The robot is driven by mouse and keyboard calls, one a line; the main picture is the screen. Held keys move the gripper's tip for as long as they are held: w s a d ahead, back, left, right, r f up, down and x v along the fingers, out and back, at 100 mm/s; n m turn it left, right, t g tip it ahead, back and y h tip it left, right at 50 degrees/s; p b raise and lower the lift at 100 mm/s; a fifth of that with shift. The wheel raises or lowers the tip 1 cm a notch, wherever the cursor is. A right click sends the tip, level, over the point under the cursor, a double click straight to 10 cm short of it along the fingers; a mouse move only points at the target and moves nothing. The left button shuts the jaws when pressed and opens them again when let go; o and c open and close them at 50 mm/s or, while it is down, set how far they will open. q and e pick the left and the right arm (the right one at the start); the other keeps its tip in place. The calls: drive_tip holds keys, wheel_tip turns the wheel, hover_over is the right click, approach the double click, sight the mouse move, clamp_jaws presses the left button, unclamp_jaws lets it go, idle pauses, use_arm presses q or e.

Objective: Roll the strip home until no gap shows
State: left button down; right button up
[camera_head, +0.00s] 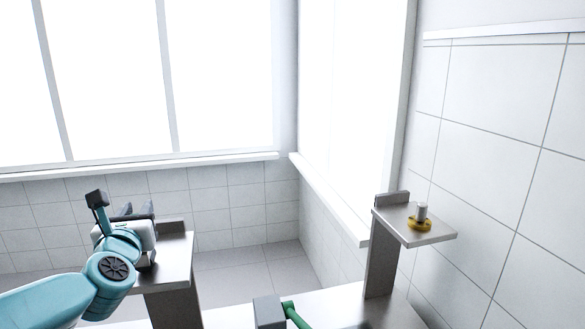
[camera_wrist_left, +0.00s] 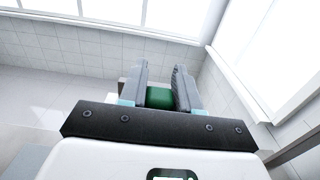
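My left gripper (camera_head: 136,208) is above or beside the near-left shelf in the head view. In the left wrist view its two dark grey fingers (camera_wrist_left: 161,78) stand apart. A green thing (camera_wrist_left: 160,98) fills the gap between them near their base. I cannot tell whether the fingers press on it or it lies behind them. No strip can be clearly made out. A yellow round piece (camera_head: 419,225) with a pale upright knob (camera_head: 421,210) sits on the right shelf. My right gripper is out of view.
The left shelf (camera_head: 172,262) and the right shelf (camera_head: 437,236) each stand on a post with a small raised back edge. A tiled wall (camera_head: 490,150) is close on the right. Windows are behind.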

use_arm(q)
wheel_tip(320, 180, up, 6)
drive_tip(key=p, duration=0.3)
idle(0.6)
idle(0.3)
